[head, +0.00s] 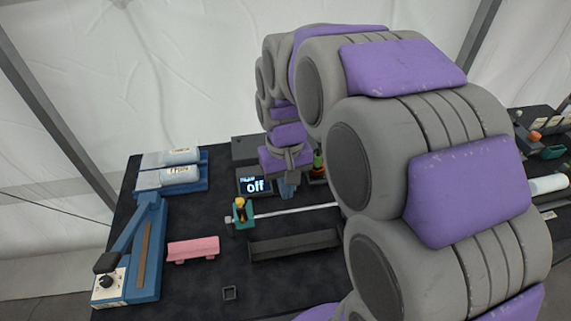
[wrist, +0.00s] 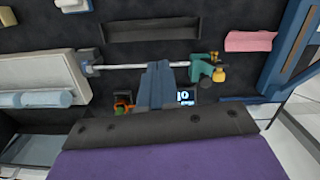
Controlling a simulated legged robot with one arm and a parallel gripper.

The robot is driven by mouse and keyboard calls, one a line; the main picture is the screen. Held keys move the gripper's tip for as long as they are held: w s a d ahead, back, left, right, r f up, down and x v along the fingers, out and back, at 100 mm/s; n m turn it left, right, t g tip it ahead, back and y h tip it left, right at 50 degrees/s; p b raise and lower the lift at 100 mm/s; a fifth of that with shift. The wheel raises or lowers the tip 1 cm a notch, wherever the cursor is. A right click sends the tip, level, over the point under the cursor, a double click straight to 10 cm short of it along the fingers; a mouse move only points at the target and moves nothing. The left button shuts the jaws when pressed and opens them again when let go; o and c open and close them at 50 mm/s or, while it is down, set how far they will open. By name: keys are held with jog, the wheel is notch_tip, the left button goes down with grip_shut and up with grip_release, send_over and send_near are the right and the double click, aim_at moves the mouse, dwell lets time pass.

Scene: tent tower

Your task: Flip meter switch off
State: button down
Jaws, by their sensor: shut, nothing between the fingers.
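The meter (head: 254,184) is a dark box on the table with a lit screen reading "off" in the head view. In the wrist view its screen (wrist: 184,97) appears upside down and partly covered by my gripper. My gripper (head: 288,191) is shut and empty, pointing down just right of the screen. In the wrist view its blue-grey fingers (wrist: 157,65) lie together over the silver rod. A small orange and green piece (wrist: 123,107) sits left of the fingers in the wrist view. I cannot make out the meter's switch, or whether the fingers touch anything.
A teal clamp with a yellow knob (head: 242,214) holds the silver rod (head: 295,209). A dark trough (head: 294,244), pink block (head: 193,249) and blue lever device (head: 145,250) stand nearby. Blue-based cases (head: 170,172) are at the back left.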

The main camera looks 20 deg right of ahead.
jog(key=w+d+f, duration=0.2)
jog(key=w+d, duration=0.1)
jog(key=w, duration=0.5)
jog(key=w+d+f+m, duration=0.1)
jog(key=w+d+f, duration=0.2)
jog(key=w, duration=0.4)
jog(key=w+d+f+t, duration=0.1)
jog(key=w+d, duration=0.3)
jog(key=w, duration=0.4)
jog(key=shift+w+f+m+p, duration=0.3)
jog(key=shift+f+p, duration=0.05)
jog(key=shift+f, duration=0.5)
notch_tip(320, 180, down, 14)
jog(key=b, duration=0.3)
